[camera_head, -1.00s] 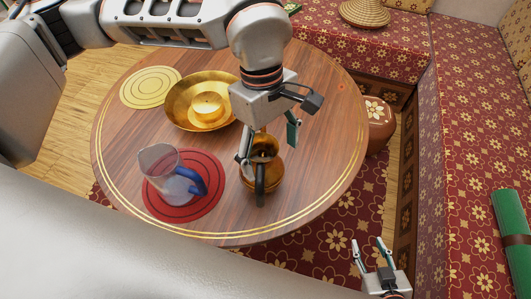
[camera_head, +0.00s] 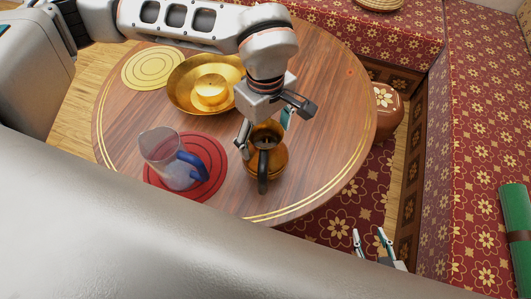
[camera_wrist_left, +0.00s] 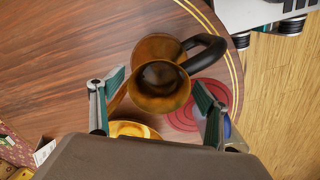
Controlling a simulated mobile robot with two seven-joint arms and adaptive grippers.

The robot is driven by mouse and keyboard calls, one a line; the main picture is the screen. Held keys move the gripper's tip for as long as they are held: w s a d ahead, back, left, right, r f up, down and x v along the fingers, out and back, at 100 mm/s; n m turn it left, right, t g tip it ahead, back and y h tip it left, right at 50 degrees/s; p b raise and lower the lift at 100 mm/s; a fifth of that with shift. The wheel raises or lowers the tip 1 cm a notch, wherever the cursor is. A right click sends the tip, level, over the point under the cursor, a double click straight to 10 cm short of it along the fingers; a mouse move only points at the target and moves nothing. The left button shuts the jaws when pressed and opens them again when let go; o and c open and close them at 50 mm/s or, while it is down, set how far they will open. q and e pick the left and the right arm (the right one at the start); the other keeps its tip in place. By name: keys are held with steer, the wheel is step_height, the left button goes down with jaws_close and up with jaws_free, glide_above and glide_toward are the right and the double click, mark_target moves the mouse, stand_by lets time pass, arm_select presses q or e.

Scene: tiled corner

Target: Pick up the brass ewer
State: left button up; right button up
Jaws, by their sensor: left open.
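The brass ewer (camera_head: 275,161), with a dark curved handle, stands upright near the front edge of the round wooden table. It also shows in the left wrist view (camera_wrist_left: 160,88), where its round mouth faces the camera. My left gripper (camera_head: 266,132) is open just above the ewer, its fingers on either side of the ewer's top. In the left wrist view my left gripper (camera_wrist_left: 161,88) has the ewer's mouth between its fingertips, with gaps visible on both sides. My right gripper (camera_head: 371,240) is open and empty, low at the bottom right, away from the table.
A glass pitcher (camera_head: 165,155) with a blue handle stands on a red round mat (camera_head: 213,150) left of the ewer. A golden bowl (camera_head: 183,87) and a yellow mat (camera_head: 140,68) lie behind. The table (camera_head: 325,130) is clear right of the ewer. A patterned bench (camera_head: 470,150) stands beyond.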

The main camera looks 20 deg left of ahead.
arm_select(q)
jaws_close()
steer(key=shift+r, duration=0.1)
